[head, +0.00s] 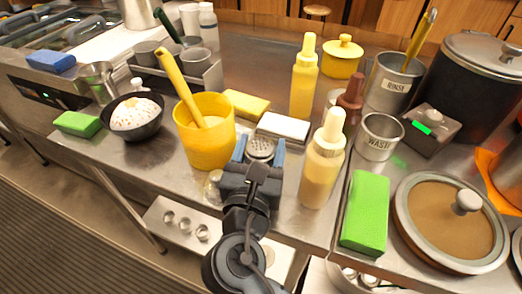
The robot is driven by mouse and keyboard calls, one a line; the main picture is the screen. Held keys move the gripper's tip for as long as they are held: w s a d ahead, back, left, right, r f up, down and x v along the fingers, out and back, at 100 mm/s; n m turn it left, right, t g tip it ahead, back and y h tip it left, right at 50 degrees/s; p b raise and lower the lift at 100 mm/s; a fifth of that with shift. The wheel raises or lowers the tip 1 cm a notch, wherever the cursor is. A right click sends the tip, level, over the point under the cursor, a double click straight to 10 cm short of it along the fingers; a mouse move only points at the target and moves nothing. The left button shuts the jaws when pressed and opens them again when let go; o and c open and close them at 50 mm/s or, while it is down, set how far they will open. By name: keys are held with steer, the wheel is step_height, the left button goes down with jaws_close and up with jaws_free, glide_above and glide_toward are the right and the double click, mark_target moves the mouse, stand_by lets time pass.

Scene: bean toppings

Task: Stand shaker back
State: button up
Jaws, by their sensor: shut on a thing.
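The shaker (260,148) has a silver perforated top and shows between the two blue-tipped fingers of my gripper (258,157). My gripper is shut on the shaker near the front of the steel counter (140,165). The shaker's body is mostly hidden behind my gripper, so I cannot tell whether its base touches the counter. The yellow pitcher (205,145) is just left of it, and a cream squeeze bottle (322,165) is just right.
A white block (283,127) and a yellow sponge (246,104) lie behind. A black bowl (135,128) is at left. The counter's front edge is close.

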steer(key=shift+f, duration=0.15)
steer(key=o, duration=0.9)
steer(key=shift+c, duration=0.2)
steer(key=s+a, duration=0.1)
steer(key=s, duration=1.1)
steer(key=shift+a, duration=0.4)
